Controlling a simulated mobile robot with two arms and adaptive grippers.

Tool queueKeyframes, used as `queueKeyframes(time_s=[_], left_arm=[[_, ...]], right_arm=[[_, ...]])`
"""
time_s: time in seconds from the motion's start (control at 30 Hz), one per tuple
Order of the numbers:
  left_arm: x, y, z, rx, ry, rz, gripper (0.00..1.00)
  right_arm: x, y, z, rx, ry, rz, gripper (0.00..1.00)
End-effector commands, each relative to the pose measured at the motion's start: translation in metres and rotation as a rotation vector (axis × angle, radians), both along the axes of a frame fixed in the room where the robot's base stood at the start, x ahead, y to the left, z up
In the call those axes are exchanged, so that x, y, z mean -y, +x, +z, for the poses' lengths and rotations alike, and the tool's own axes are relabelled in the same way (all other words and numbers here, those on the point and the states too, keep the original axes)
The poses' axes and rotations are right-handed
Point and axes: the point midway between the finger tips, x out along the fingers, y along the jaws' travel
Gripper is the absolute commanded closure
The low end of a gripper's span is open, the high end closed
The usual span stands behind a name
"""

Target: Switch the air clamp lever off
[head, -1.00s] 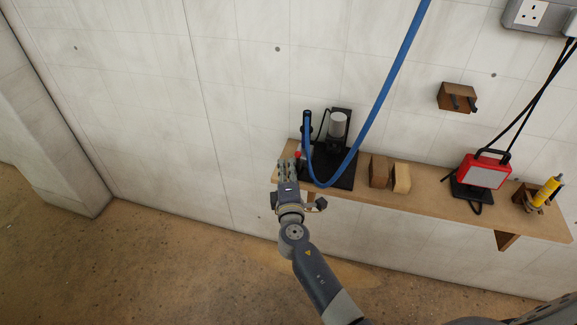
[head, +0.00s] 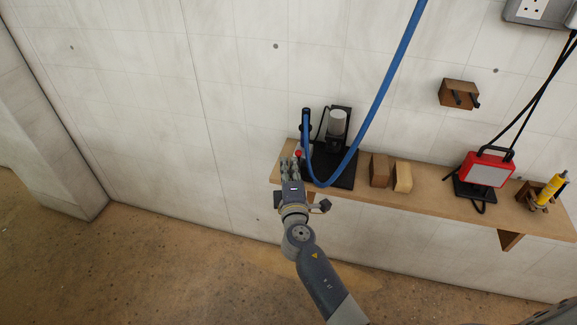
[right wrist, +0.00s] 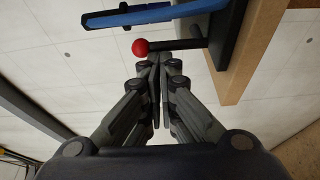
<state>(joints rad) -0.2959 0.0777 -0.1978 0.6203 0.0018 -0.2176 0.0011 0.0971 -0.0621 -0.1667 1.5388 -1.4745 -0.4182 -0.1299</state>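The air clamp lever is a black rod with a red ball knob (head: 298,153), at the left end of the wooden shelf beside the black clamp unit (head: 343,172). In the right wrist view the red knob (right wrist: 140,47) sits just beyond and slightly left of the fingertips, with its rod (right wrist: 178,44) running right to a dark base. My right gripper (head: 291,161) is at the shelf's left end, just left of the knob. Its fingers (right wrist: 157,64) are brought together with nothing between them. I cannot tell whether they touch the lever. My left gripper is out of view.
A blue hose (head: 378,95) loops down to the clamp unit. Wooden blocks (head: 402,177), a red work lamp (head: 488,169) and a yellow tube (head: 549,188) stand farther right along the shelf (head: 437,192). The wall is close behind. Space left of the shelf is free.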

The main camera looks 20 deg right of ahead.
Motion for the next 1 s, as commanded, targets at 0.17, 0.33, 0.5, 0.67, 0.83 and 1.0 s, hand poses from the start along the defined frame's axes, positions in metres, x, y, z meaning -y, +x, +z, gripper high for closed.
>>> queueKeyframes(time_s=[0.17, 0.33, 0.5, 0.67, 0.83, 1.0], left_arm=[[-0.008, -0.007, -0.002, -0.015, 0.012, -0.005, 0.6], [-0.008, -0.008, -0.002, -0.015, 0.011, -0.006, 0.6], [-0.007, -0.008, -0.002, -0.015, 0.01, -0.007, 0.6], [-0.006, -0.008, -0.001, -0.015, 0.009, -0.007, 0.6], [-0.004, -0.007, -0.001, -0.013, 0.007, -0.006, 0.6], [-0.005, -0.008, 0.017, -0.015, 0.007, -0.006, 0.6]], right_arm=[[-0.001, -0.019, -0.002, -0.002, -0.002, -0.009, 1.0], [-0.009, -0.043, -0.003, -0.002, 0.0, -0.006, 1.0], [-0.016, -0.064, -0.003, -0.003, -0.001, -0.003, 1.0], [-0.019, -0.074, -0.003, -0.002, 0.001, -0.002, 1.0], [-0.02, -0.076, -0.002, -0.001, 0.0, -0.002, 1.0], [-0.02, -0.076, 0.017, -0.001, 0.0, -0.001, 1.0]])
